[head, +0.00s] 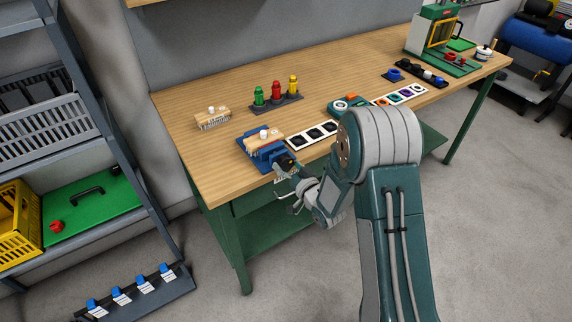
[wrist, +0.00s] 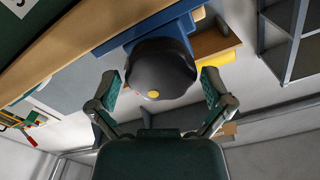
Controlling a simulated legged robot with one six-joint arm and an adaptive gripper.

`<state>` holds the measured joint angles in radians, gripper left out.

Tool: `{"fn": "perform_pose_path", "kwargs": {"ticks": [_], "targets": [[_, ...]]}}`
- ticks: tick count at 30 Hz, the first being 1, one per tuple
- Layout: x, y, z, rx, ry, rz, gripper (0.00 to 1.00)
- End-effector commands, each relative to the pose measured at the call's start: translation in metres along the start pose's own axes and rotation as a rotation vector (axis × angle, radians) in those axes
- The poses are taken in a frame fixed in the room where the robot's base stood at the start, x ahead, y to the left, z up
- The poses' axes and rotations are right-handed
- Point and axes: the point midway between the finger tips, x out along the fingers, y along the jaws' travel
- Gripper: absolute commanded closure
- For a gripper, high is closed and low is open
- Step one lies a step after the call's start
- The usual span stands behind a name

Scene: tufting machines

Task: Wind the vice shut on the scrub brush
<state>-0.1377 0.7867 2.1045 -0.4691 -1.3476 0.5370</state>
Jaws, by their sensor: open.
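The blue vice (head: 247,156) is mounted at the near edge of the wooden bench. A scrub brush (head: 262,144) with a wooden body and a pale knob sits at the vice's jaws; any gap beside it is too small to tell. The vice's dark round handle (wrist: 160,72), with a yellow dot, faces the wrist camera; it also shows in the head view (head: 287,162). My gripper (head: 284,176) is at this handle. In the wrist view its open fingers stand either side of the handle, with visible gaps. Part of the blue vice (wrist: 150,32) shows behind it.
A second brush (head: 212,119) lies on the bench further back. Green, red and yellow bottles (head: 275,96) stand in a dark rack. A white panel strip (head: 313,136) lies right of the vice. A grey shelf rack (head: 118,130) stands left; open floor separates it from the bench.

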Motion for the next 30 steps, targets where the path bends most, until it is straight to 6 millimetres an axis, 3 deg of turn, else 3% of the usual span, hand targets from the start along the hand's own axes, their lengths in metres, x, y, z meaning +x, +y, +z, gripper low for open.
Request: {"fn": "perform_pose_path", "kwargs": {"ticks": [18, 30], "targets": [[-0.106, 0.002, 0.001, 0.001, -0.002, 0.004, 0.0], [-0.116, 0.001, 0.002, 0.0, -0.002, 0.001, 0.0]]}}
